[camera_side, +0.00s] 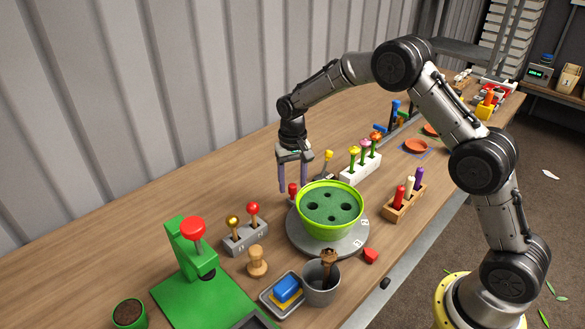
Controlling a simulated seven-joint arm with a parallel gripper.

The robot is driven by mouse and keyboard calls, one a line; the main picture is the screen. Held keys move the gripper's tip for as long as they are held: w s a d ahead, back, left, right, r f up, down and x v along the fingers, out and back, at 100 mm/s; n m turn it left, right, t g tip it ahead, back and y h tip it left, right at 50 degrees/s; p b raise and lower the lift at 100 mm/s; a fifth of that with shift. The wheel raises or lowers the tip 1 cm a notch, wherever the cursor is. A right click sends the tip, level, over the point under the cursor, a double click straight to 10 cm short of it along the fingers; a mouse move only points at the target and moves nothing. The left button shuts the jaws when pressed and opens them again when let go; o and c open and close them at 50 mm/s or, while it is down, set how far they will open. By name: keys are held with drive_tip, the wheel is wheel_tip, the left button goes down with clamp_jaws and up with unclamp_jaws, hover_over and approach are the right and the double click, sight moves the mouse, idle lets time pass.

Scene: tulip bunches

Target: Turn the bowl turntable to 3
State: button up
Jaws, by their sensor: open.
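The turntable (297,235) is a round grey disc on the wooden table, with light number tiles near its right edge that are too small to read for certain. A bright green bowl (331,229) with a dark green, holed insert stands on it. A red knob (293,189) shows at the disc's far left edge, behind the bowl. A red pointer-like piece (371,255) lies by the disc's near right edge. My gripper (293,189) points down, open, with its fingers around or just behind the red knob; I cannot tell whether they touch it.
A grey block with two knobbed levers (245,236), a wooden peg (257,262) and a grey cup (321,283) stand close on the left and front. A white rack (361,168) and a wooden rack (404,205) stand behind and right. A green press (190,250) is at left.

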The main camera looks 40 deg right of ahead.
wheel_tip(320, 180, up, 14)
drive_tip(key=shift+f, duration=0.2)
idle(0.4)
drive_tip(key=s+r+n+t, duration=0.1)
drive_tip(key=s+r+t, duration=0.3)
drive_tip(key=s+r, duration=1.25)
drive_tip(key=s+a+f+n+t, duration=0.1)
drive_tip(key=s+f+n, duration=0.1)
drive_tip(key=s, duration=1)
drive_tip(key=s+f+n, duration=0.2)
drive_tip(key=s+f, duration=0.4)
drive_tip(key=f, duration=0.1)
drive_tip(key=shift+s+f+t, duration=0.15)
drive_tip(key=shift+f+t, duration=0.15)
drive_tip(key=shift+f, duration=0.05)
